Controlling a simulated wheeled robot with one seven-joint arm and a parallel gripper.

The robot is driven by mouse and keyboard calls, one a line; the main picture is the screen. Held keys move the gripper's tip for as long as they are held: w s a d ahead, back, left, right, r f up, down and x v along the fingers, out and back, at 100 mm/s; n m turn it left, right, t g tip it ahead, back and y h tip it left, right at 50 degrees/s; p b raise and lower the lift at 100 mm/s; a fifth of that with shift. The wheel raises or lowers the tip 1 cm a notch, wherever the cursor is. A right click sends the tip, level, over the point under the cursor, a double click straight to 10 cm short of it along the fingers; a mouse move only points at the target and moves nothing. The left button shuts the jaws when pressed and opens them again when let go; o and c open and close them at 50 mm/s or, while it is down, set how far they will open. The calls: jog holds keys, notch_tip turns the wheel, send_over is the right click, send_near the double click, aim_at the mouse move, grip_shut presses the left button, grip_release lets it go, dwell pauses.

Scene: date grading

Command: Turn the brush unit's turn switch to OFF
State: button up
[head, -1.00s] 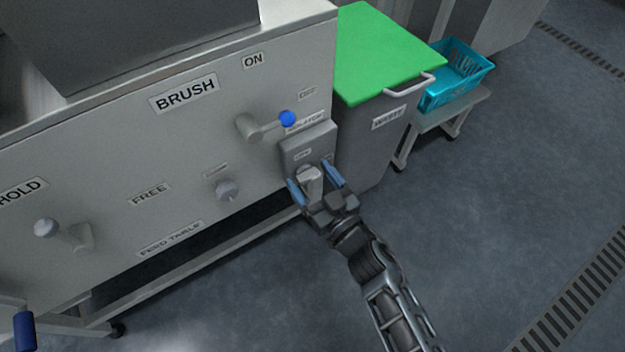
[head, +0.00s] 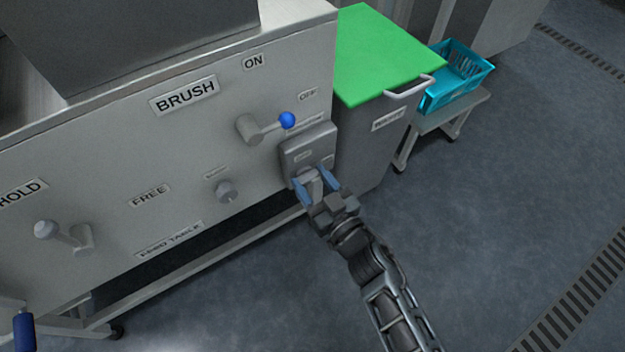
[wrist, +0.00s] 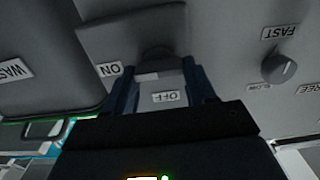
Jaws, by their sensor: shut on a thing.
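The turn switch is a grey knob (head: 312,180) on the front of a small grey box (head: 309,146) on the machine's front panel, below and right of the blue-ended lever. My gripper (head: 315,184) is shut on the knob, one blue finger on each side. In the wrist view, the knob (wrist: 155,62) lies between the fingers, partly hidden. That view is upside down: an OFF label (wrist: 166,97) shows between the fingers and an ON label (wrist: 108,69) to the left. Which label the knob points to is hard to tell.
The BRUSH lever with a blue ball (head: 287,120) stands out just above the box. A small knob (head: 227,192) and a HOLD lever (head: 48,229) are further left. A green-lidded bin (head: 390,55) stands close to the right, with a turquoise crate (head: 458,75) beyond. Floor at right is clear.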

jog(key=shift+n, duration=0.3)
jog(key=n, duration=0.3)
jog(key=shift+n, duration=0.4)
jog(key=n, duration=0.2)
jog(key=n+b, duration=0.1)
jog(key=n, duration=0.1)
jog(key=shift+s+a+f+n, duration=0.1)
jog(key=shift+s+a+n, duration=0.05)
jog(key=shift+n, duration=0.15)
jog(key=n+b, duration=0.1)
jog(key=n, duration=0.3)
jog(key=shift+f, duration=0.15)
jog(key=n+b, duration=0.1)
jog(key=n, duration=0.3)
jog(key=shift+a+f+n, duration=0.1)
jog(key=shift+n, duration=0.2)
jog(key=o, duration=1)
jog(key=shift+o, duration=0.2)
jog(key=shift+s, duration=0.1)
jog(key=p+v, duration=0.1)
jog(key=v, duration=0.6)
jog(key=shift+s+d, duration=0.25)
